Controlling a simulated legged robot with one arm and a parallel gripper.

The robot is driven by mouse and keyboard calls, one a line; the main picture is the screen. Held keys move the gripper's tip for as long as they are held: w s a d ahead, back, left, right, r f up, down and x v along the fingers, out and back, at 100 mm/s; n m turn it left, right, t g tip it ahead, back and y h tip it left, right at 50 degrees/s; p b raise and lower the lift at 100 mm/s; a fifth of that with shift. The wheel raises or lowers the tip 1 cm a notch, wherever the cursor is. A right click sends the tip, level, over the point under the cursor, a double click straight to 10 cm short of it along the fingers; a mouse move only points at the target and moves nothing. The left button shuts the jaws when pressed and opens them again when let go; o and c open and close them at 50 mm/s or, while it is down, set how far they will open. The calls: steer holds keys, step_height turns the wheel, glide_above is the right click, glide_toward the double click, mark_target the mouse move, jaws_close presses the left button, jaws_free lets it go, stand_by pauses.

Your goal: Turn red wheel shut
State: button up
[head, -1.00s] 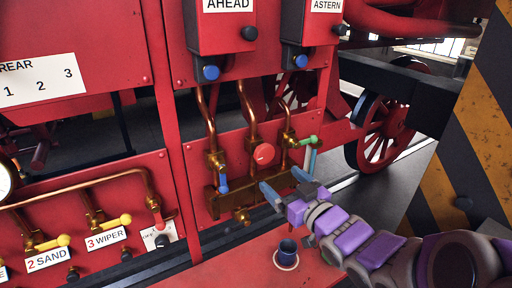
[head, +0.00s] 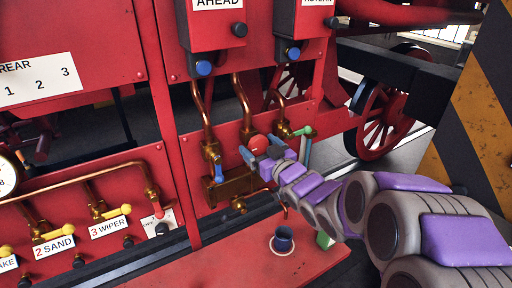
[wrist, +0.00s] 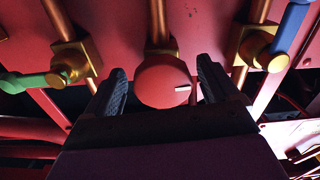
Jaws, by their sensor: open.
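The red wheel (head: 259,144) is a small round knob on the middle copper pipe of the valve cluster. In the wrist view the red wheel (wrist: 164,84) shows a short white mark on its right half, lying nearly level. My gripper (head: 259,158) is at the wheel, its fingers partly covering it in the head view. In the wrist view my gripper (wrist: 163,90) is open, with one dark finger on each side of the wheel. A narrow gap shows on each side, so the fingers seem not to touch it.
A blue lever (head: 217,168) is on the pipe to the left and a green lever (head: 303,131) on the pipe to the right. A dark blue cup (head: 283,240) stands on the red ledge (head: 225,268) below. A striped post (head: 480,110) stands at the right.

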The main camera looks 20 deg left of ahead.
steer(key=shift+w+d+r, duration=0.1)
steer(key=shift+w+d, duration=0.05)
steer(key=shift+d, duration=0.3)
steer(key=shift+a, duration=0.85)
steer(key=shift+c, duration=0.4)
steer(key=shift+a+f, duration=0.25)
steer(key=shift+a, duration=0.2)
steer(key=c, duration=0.3)
steer(key=shift+w+d, duration=0.1)
steer(key=shift+d, duration=0.35)
steer(key=c, duration=0.3)
steer(key=shift+d+r, duration=0.1)
steer(key=shift+r, duration=0.05)
steer(key=c, duration=0.3)
